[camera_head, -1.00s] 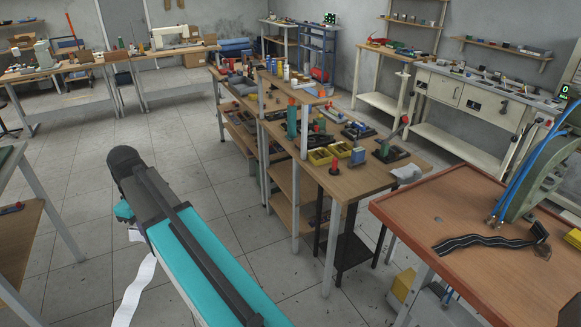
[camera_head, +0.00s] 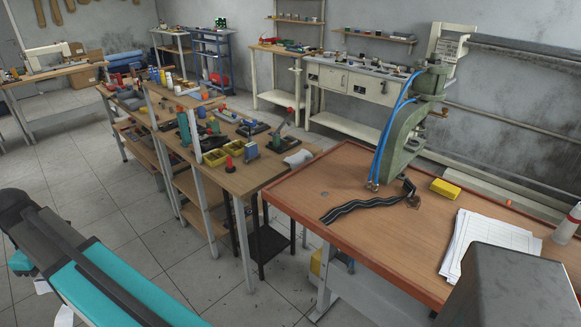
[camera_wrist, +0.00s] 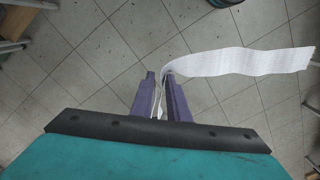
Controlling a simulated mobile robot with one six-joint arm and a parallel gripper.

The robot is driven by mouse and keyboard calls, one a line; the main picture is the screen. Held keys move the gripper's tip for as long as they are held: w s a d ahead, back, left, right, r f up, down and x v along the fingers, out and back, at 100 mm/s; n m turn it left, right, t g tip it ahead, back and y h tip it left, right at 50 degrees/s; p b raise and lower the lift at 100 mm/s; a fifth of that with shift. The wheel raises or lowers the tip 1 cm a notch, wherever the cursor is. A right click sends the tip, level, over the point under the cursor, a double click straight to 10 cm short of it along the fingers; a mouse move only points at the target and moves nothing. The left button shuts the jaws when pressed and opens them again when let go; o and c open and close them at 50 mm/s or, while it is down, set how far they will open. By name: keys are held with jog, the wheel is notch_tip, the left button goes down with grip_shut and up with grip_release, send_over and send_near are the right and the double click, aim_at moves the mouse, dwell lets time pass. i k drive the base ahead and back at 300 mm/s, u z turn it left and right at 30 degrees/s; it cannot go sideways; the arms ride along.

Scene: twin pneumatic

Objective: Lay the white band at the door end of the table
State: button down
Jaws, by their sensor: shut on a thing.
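My gripper (camera_wrist: 159,77) is shut on the white band (camera_wrist: 240,63) in the wrist view. The band is held near one end between the fingertips. Its free length runs out to the right in a wavy strip, over the floor. In the head view small parts of the white band (camera_head: 64,316) show at the lower left, beside my teal arm; my fingers are hidden there. A brown table (camera_head: 290,215) with a reddish rim stands at the right, apart from the band. A dark striped band (camera_head: 358,206) lies on it.
A green press (camera_head: 405,135) with blue hoses stands on the brown table. A yellow block (camera_head: 445,188), papers (camera_head: 490,240) and a bottle (camera_head: 567,222) lie or stand to its right. The table's near left part is bare. A cluttered wooden bench (camera_head: 250,178) stands close by.

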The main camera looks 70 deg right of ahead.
aim_at(340, 162)
jog(key=z, duration=1.4)
jog(key=i, duration=1.05)
jog(key=u, duration=0.1)
